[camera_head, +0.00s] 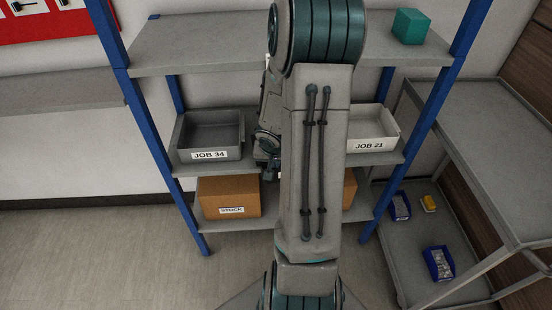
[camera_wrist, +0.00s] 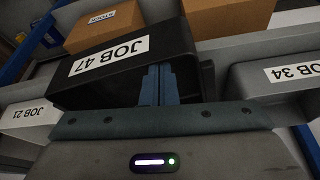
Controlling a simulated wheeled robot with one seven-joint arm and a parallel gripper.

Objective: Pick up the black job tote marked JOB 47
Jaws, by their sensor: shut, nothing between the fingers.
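The black tote marked JOB 47 (camera_wrist: 120,58) shows upside down in the wrist view, its label on its front wall. In the head view it is hidden behind my arm. My gripper (camera_wrist: 158,72) is shut and empty, its two blue-grey fingers together. The fingers overlap the tote's open side and the edge of its labelled wall in the wrist view. I cannot tell whether they touch it. In the head view my arm hides the fingertips.
On the same shelf stand a grey tote marked JOB 34 (camera_head: 209,137) and a pale tote marked JOB 21 (camera_head: 371,130). Cardboard STOCK boxes (camera_head: 229,196) sit below. A teal cube (camera_head: 411,26) is on the upper shelf (camera_head: 200,48). A grey cart (camera_head: 495,115) stands at right.

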